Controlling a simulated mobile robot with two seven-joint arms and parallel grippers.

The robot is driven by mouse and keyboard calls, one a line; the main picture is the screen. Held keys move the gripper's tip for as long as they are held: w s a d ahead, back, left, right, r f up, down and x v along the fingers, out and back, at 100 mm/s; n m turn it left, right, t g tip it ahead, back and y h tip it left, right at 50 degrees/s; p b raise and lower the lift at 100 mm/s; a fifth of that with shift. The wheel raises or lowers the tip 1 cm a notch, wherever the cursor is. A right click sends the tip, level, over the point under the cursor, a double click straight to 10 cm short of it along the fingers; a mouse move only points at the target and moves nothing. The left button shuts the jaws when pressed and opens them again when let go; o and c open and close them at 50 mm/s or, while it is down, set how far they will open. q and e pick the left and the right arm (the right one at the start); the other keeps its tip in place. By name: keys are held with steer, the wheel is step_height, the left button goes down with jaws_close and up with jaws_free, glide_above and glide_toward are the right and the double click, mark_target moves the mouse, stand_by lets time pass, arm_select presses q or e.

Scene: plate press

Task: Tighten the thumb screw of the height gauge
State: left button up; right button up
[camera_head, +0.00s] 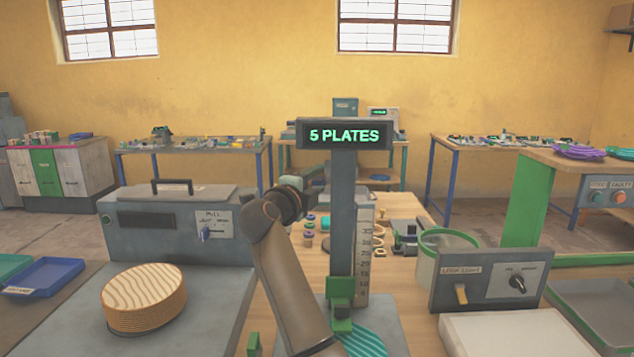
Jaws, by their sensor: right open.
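The height gauge (343,220) stands upright in the middle, a grey post with a pale scale beside it and a display reading "5 PLATES" in green. A green slider (341,289) sits low on the post. A thumb screw cannot be told apart for sure there. A teal striped plate (364,341) lies at the gauge's foot. My right arm rises from the bottom, just left of the post. My right gripper (313,177) is open, at the arm's far end under the display. The post partly hides it, and its fingertips are not clear. My left gripper is not in view.
A grey machine (180,228) and a round ribbed wooden block (144,299) stand at the left. A panel with a lever and a knob (490,279) stands at the right, with a green-rimmed round container (447,240) behind it. Small spools (309,232) lie behind my arm.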

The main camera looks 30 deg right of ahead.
steer(key=shift+c, duration=0.3)
jaws_close()
stand_by(0.4)
